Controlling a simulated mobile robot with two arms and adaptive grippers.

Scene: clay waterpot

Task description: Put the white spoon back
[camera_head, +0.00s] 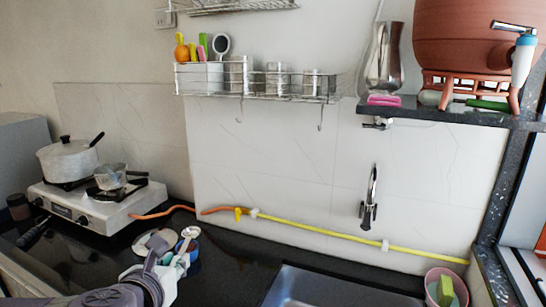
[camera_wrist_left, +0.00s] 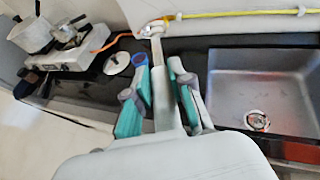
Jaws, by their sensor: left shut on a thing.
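The white spoon (camera_head: 190,232) is held in my left gripper (camera_head: 178,257), low over the dark counter to the right of the stove. Its rounded end points up and away from the gripper. In the left wrist view the teal fingers of my left gripper (camera_wrist_left: 162,92) are shut on the pale handle of the white spoon (camera_wrist_left: 157,55), which extends forward between them. The fingers hide part of the handle. My right gripper is not in view.
A wall wire rack (camera_head: 256,82) holds metal cups and colourful utensils. The stove (camera_head: 97,205) carries a lidded pot (camera_head: 68,161) and a small pan (camera_head: 110,177). A round lid (camera_wrist_left: 117,63) lies near the gripper. The sink (camera_head: 330,290) is right; a yellow hose (camera_head: 320,229) runs along the wall.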

